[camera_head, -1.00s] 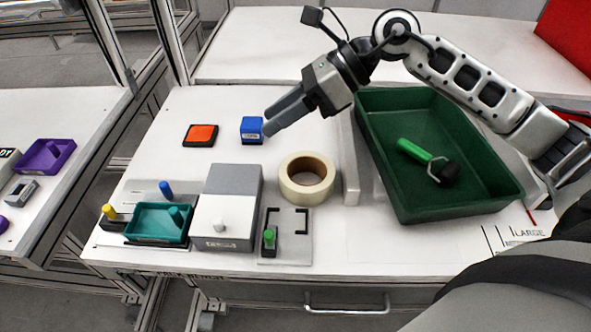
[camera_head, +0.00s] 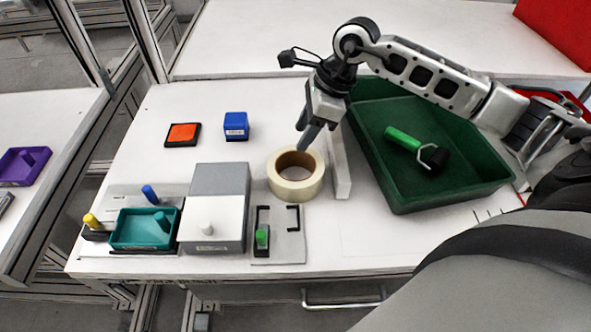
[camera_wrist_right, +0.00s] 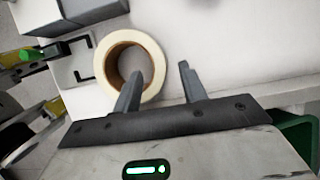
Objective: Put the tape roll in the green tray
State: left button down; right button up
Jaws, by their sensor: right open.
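The cream tape roll (camera_head: 283,189) lies flat on the white table, its brown core facing up. It also shows in the right wrist view (camera_wrist_right: 106,46). My right gripper (camera_head: 301,147) points down at the roll's far edge. In the right wrist view my right gripper (camera_wrist_right: 158,74) is open and empty, with one finger overlapping the roll's ring and the other over bare table; I cannot tell whether it touches. The green tray (camera_head: 448,198) stands right of the roll and holds a green-handled roller (camera_head: 403,138). My left gripper is not in view.
A light upright divider (camera_head: 341,175) stands between roll and tray. A grey and white box (camera_head: 215,205) and a holder plate with a small green-topped piece (camera_head: 262,238) are near the roll. A blue block (camera_head: 236,126), an orange pad (camera_head: 182,134) and a teal tray (camera_head: 135,232) are further left.

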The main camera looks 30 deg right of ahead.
jog(key=p+x, duration=0.1)
jog(key=x, duration=0.3)
jog(key=shift+a+f, duration=0.3)
jog(key=shift+f, duration=0.3)
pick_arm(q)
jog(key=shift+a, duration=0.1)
pick_arm(e)
grip_shut()
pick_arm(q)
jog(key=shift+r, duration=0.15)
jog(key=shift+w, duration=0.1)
pick_arm(e)
jog(key=shift+r, duration=0.1)
